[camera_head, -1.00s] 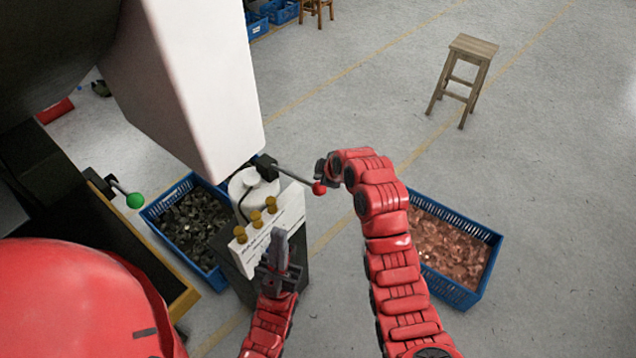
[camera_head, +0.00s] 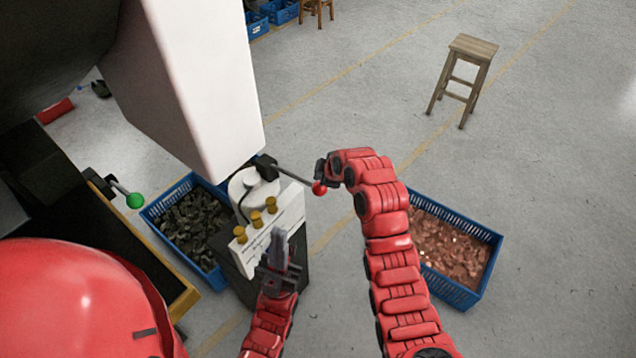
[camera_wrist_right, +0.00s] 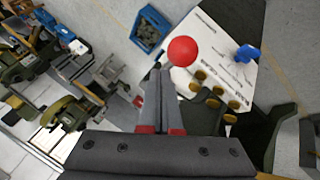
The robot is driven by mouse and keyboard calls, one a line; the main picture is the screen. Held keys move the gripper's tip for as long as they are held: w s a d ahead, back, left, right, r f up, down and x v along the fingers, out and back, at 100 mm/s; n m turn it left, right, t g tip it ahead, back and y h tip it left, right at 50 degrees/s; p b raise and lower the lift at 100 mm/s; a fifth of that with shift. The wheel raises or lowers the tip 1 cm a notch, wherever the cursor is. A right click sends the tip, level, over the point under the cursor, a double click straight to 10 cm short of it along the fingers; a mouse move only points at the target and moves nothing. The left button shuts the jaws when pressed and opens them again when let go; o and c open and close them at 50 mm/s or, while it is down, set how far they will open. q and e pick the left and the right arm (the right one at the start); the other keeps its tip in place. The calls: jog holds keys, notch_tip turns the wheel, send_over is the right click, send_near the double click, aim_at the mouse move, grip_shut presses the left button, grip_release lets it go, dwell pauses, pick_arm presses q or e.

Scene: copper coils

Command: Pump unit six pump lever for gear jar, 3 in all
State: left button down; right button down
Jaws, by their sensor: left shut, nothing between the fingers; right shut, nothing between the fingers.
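The pump lever is a thin grey rod with a red ball (camera_head: 319,188), sticking out to the right from the pump unit (camera_head: 272,228), a white panel with several brass knobs on a dark box. My right gripper (camera_head: 324,172) is shut and empty right at the red ball; whether it touches cannot be told. In the right wrist view the red ball (camera_wrist_right: 183,51) shows just beyond the shut fingertips (camera_wrist_right: 160,72). My left gripper (camera_head: 279,240) is shut and empty, pointing up in front of the white panel. I cannot make out a gear jar.
A blue crate of dark parts (camera_head: 152,212) stands left of the pump unit. A blue crate of copper pieces (camera_head: 490,237) stands right of my right arm. A green-ball lever (camera_head: 135,200) is at left. A wooden stool (camera_head: 473,46) stands on open floor.

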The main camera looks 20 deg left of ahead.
aim_at(324, 192)
jog(key=shift+f, duration=0.1)
jog(key=shift+f+b, duration=0.35)
jog(key=shift+b, duration=0.45)
jog(key=shift+s+d+f+b, duration=0.1)
jog(key=shift+d+f+b, duration=0.1)
jog(key=shift+f+b, duration=0.8)
jog(key=shift+s+d+f+b, duration=0.1)
jog(key=shift+d+f+b, duration=0.05)
jog(key=shift+f+b, duration=0.85)
jog(key=shift+s+d+f+b, duration=0.1)
jog(key=shift+d+f+b, duration=0.1)
jog(key=shift+f+b, duration=0.8)
dwell(2.4)
jog(key=shift+w, duration=0.1)
dwell(0.5)
jog(key=shift+w+a+r, duration=0.1)
jog(key=shift+a+r, duration=0.05)
jog(key=shift+r, duration=0.7)
jog(key=shift+a+r, duration=0.1)
jog(key=shift+r, duration=0.75)
jog(key=shift+w+a+r+b, duration=0.1)
jog(key=shift+a+r+b, duration=0.1)
jog(key=shift+r, duration=0.65)
jog(key=shift+a+r+b, duration=0.1)
jog(key=shift+r+b, duration=0.05)
jog(key=shift+r, duration=0.7)
